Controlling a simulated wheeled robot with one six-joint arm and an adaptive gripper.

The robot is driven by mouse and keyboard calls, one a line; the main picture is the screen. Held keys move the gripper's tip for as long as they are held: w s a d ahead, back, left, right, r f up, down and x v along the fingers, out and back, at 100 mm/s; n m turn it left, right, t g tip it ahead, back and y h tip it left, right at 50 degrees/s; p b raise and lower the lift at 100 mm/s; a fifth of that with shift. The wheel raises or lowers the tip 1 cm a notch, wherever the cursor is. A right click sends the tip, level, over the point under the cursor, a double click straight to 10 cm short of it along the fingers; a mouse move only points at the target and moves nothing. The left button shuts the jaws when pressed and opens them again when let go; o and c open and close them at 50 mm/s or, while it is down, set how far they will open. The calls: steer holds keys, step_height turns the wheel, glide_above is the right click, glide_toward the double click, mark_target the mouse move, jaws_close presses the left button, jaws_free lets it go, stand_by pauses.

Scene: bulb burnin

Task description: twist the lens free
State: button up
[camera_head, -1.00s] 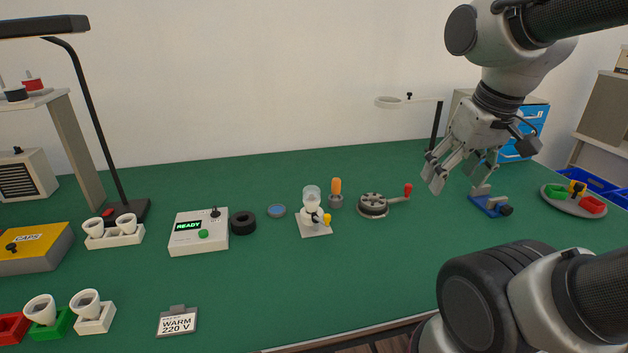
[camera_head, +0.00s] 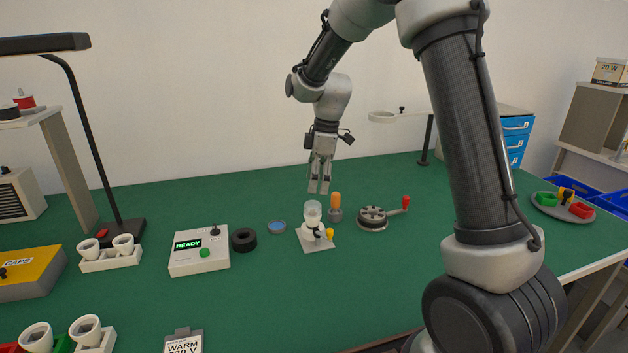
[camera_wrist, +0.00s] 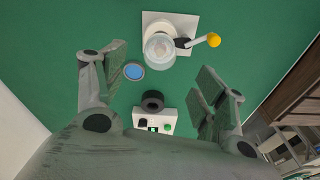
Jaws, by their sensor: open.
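A clear, frosted lens-like dome (camera_head: 313,207) sits upright on a small white stand (camera_head: 315,240) with a yellow-tipped lever (camera_head: 330,233). In the wrist view the dome (camera_wrist: 160,49) shows from above, at the upper middle. My gripper (camera_head: 319,187) points down, above and close to the dome in the head view. In the wrist view my gripper (camera_wrist: 161,85) has its fingers spread wide with nothing between them; the dome lies beyond the fingertips, apart from them. A flat round blue disc (camera_head: 277,227) with a grey rim lies on the table to the left of the stand.
An orange-handled tool in a grey holder (camera_head: 335,214) stands just right of the dome. A crank wheel (camera_head: 373,220) is farther right. A black ring (camera_head: 244,240) and a READY box (camera_head: 199,252) stand left. The green table (camera_head: 270,310) is clear in front.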

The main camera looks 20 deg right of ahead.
mark_target(313, 204)
steer(key=shift+f+n, duration=0.1)
steer(key=shift+n, duration=0.8)
steer(key=shift+a+f, duration=0.1)
steer(key=shift+f, duration=0.2)
steer(key=f, duration=0.4)
steer(key=a+f, duration=0.1)
steer(key=f, duration=0.2)
steer(key=c, duration=1.1)
steer(key=shift+n, duration=0.3)
